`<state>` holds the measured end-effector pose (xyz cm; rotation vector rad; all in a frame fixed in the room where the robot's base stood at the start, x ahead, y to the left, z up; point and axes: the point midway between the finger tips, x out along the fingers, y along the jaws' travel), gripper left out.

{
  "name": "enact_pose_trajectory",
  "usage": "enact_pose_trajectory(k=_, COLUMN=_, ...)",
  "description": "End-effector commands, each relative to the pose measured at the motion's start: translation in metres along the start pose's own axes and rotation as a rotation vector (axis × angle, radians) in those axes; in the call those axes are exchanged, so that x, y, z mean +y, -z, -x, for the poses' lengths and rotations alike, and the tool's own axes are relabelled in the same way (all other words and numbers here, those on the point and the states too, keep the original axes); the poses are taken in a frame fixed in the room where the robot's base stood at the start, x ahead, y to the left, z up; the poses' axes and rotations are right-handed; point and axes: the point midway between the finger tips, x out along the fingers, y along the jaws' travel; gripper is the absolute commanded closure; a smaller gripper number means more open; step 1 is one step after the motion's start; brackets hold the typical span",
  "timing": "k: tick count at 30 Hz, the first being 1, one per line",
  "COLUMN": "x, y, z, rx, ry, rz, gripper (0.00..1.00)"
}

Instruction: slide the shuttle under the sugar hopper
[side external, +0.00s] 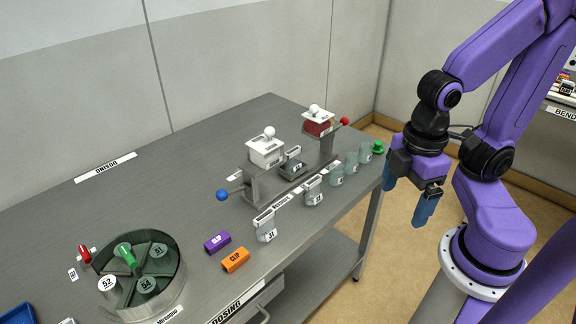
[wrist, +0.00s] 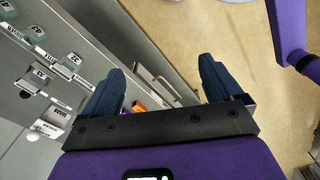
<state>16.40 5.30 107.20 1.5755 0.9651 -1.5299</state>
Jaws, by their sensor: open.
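The shuttle (side external: 292,165), a small dark grey carrier with a pale label, sits on a low metal track between two hoppers. It is right of the white hopper (side external: 266,152), which has a white knob and a blue ball handle (side external: 222,195). The other hopper (side external: 318,126) has dark red contents and a red ball handle (side external: 344,121). My gripper (side external: 408,190) is open and empty, beyond the table's right edge. Its spread blue fingers show in the wrist view (wrist: 160,85).
Labelled jars (side external: 313,190) stand along the front side of the track. Purple (side external: 217,242) and orange (side external: 235,260) clips lie on the grey table (side external: 130,205). A round carousel (side external: 180,285) stands at lower left. The table's left middle is clear.

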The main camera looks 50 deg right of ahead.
Motion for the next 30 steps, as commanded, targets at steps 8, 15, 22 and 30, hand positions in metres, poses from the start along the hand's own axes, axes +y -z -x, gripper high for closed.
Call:
enact_pose_trajectory(k=8, x=0.000, y=0.000, z=0.000, rx=0.000, ry=0.000, rz=0.000, gripper=0.07)
enact_pose_trajectory(k=15, x=0.000, y=0.000, z=0.000, rx=0.000, ry=0.000, rz=0.001, gripper=0.27)
enact_pose_trajectory(k=22, x=0.021, y=0.033, z=0.008, rx=0.009, ry=0.005, rz=0.073, gripper=0.42)
enact_pose_trajectory(k=30, x=0.098, y=0.103, z=0.022, rx=0.040, ry=0.004, rz=0.288, gripper=0.42)
